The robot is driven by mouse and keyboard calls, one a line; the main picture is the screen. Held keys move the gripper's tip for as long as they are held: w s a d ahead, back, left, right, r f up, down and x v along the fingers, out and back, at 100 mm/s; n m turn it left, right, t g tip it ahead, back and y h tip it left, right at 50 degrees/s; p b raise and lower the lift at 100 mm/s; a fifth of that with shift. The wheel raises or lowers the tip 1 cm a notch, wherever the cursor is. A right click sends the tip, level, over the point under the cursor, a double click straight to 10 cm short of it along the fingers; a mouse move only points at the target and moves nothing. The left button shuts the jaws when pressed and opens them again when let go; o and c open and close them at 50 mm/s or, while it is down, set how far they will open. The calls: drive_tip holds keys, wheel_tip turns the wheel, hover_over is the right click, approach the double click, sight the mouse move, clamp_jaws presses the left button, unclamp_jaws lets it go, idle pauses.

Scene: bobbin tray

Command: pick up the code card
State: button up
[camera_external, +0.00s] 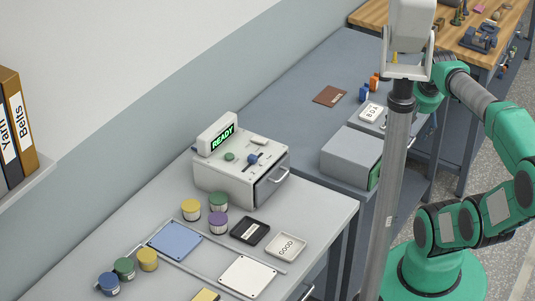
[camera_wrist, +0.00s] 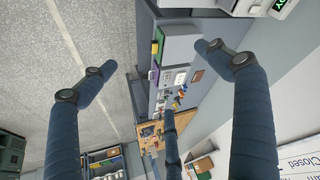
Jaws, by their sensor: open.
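A small white card with dark letters, apparently the code card (camera_external: 372,112), lies on the grey far bench, beside the blue and orange small items. A small white patch in the wrist view (camera_wrist: 181,78) looks like the same card, but its lettering is too small to read. My gripper (camera_wrist: 154,70) shows in the wrist view with its dark blue fingers spread wide and nothing between them. It is well apart from the card. In the external view the gripper itself is hidden, at least partly by the pale post.
A grey box (camera_external: 350,155) stands just in front of the card, and a brown flat piece (camera_external: 330,95) lies behind it. A wooden bench (camera_external: 465,38) stands farther back.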

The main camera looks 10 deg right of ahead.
drive_tip(key=w+d+r+m+g+p, duration=0.1)
drive_tip(key=w+r, duration=0.1)
drive_tip(key=w, duration=0.5)
drive_tip(key=w+d+r+m+p, duration=0.1)
drive_tip(key=w+r+p, duration=0.15)
drive_tip(key=w, duration=0.45)
drive_tip(key=m+g+p, duration=0.5)
drive_tip(key=m+p, duration=0.1)
drive_tip(key=m, duration=0.1)
hover_over(374, 112)
wheel_tip(374, 112, down, 23)
drive_tip(key=shift+s, duration=0.1)
drive_tip(key=shift+f, duration=0.15)
drive_tip(key=shift+f, duration=4.15)
